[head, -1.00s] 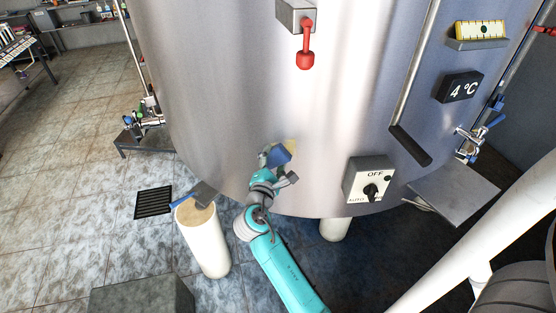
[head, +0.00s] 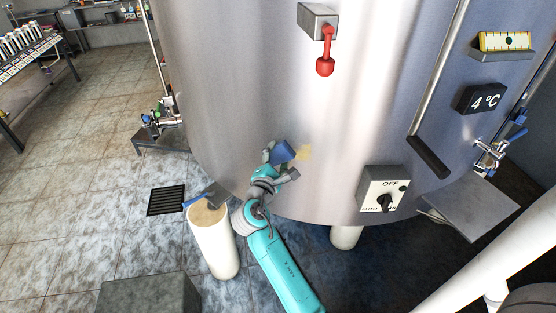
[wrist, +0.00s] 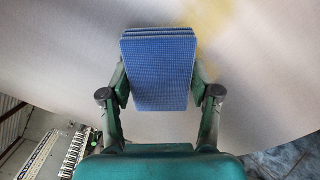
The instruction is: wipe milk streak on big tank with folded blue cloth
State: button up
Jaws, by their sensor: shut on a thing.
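The big steel tank (head: 240,80) fills the middle of the head view. A pale yellow milk streak (head: 304,153) is on its lower wall; in the wrist view the streak (wrist: 209,28) shows at the top, just right of the cloth. My gripper (head: 281,161) is shut on the folded blue cloth (wrist: 160,75), which shows as a stacked blue pad between the two fingers. In the head view the cloth (head: 283,151) is just left of the streak, close to the tank wall. I cannot tell whether it touches the wall.
A switch box (head: 384,194) marked OFF and AUTO is right of the streak. A red-handled valve (head: 325,64) is above. A pale post (head: 213,245) with a blue-handled scraper-like tool (head: 206,197) on top stands left of my arm. A floor drain (head: 166,200) lies farther left.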

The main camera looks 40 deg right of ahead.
aim_at(289, 153)
jog(key=shift+s+d, duration=0.8)
jog(key=shift+s, duration=0.8)
jog(key=shift+s+d, duration=0.85)
jog(key=shift+s, duration=0.8)
jog(key=shift+s+d, duration=0.8)
jog(key=shift+s, duration=0.8)
jog(key=shift+a+r, duration=0.15)
jog(key=shift+r, duration=1.05)
jog(key=shift+w+a, duration=0.5)
jog(key=shift+w, duration=0.6)
jog(key=shift+w+a, duration=0.45)
jog(key=shift+w, duration=0.65)
jog(key=shift+w+a, duration=0.5)
jog(key=shift+w, duration=0.6)
jog(key=shift+w+a, duration=0.45)
jog(key=shift+w, duration=0.35)
jog(key=shift+w+a, duration=0.45)
jog(key=shift+w, duration=0.3)
jog(key=shift+v, duration=3)
jog(key=shift+s+a+f, duration=0.1)
jog(key=shift+v, duration=1.35)
